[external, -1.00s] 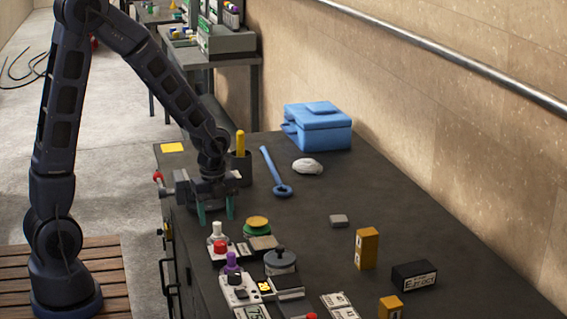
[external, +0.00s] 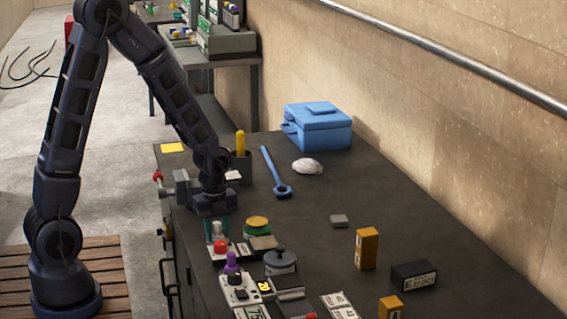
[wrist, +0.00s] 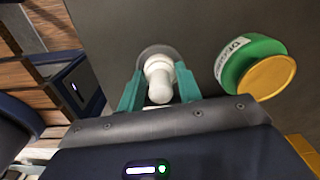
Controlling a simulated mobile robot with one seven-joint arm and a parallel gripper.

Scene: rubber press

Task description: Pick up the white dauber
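The white dauber (wrist: 159,78) stands between the two teal fingers of my gripper (wrist: 159,88) in the wrist view. It has a white knobbed top and a wider, dark, glassy-looking base behind it. The fingers look open, one on each side, with a narrow gap to the dauber. In the external view my gripper (external: 217,230) points down over the dauber at the left side of the dark table, and the fingers and wrist mostly hide the dauber there.
A green and yellow round tin (external: 257,227) stands close to the right. A red-topped item (external: 221,246) and a purple-topped dauber (external: 231,262) stand just in front. A dark lidded jar (external: 280,262) is nearby. The table's middle, around a blue spoon-like tool (external: 276,175), is mostly clear.

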